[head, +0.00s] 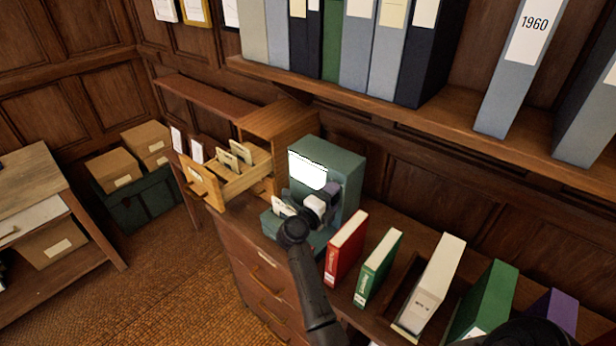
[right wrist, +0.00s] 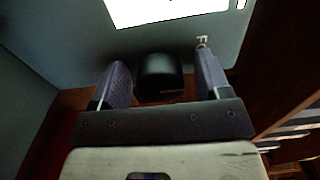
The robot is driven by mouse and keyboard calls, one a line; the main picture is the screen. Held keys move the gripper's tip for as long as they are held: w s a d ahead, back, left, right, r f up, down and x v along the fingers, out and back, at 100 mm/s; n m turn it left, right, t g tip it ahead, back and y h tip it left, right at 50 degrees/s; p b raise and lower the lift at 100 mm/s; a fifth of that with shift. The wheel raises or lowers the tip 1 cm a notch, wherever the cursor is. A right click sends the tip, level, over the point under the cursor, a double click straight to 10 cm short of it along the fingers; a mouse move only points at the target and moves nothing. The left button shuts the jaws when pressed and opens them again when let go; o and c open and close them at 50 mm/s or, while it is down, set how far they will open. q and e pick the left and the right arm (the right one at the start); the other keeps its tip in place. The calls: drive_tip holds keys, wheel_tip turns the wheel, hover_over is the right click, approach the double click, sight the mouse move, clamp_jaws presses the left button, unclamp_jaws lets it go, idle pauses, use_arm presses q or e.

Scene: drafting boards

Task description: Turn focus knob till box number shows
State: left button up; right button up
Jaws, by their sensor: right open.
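The teal reader box (head: 345,165) stands on the cabinet top, its screen (head: 307,171) glowing blank white in the head view. The lower edge of the screen also shows at the top of the right wrist view (right wrist: 165,10). My right gripper (head: 332,190) is at the front of the reader, below and right of the screen. In the right wrist view the dark round focus knob (right wrist: 160,78) sits between its two open fingers, with gaps on both sides. The gripper hides the knob in the head view. No box number is readable on the screen. My left gripper is out of view.
An open wooden card drawer (head: 230,180) sticks out left of the reader. A red book (head: 346,248) and a green book (head: 378,268) stand close on its right. A shelf of binders (head: 360,45) runs above. The floor (head: 170,270) at left is clear.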

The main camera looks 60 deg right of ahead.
drive_tip(key=m+b, duration=0.3)
drive_tip(key=b, duration=0.1)
drive_tip(key=shift+f+m+b, duration=0.3)
drive_tip(key=shift+m+b, duration=0.05)
drive_tip(key=shift+m, duration=0.05)
drive_tip(key=shift+r+m+b, duration=0.2)
drive_tip(key=shift+m+b, duration=0.15)
drive_tip(key=shift+m, duration=0.05)
drive_tip(key=shift+r, duration=0.15)
drive_tip(key=c, duration=0.8)
drive_tip(key=shift+c, duration=0.6)
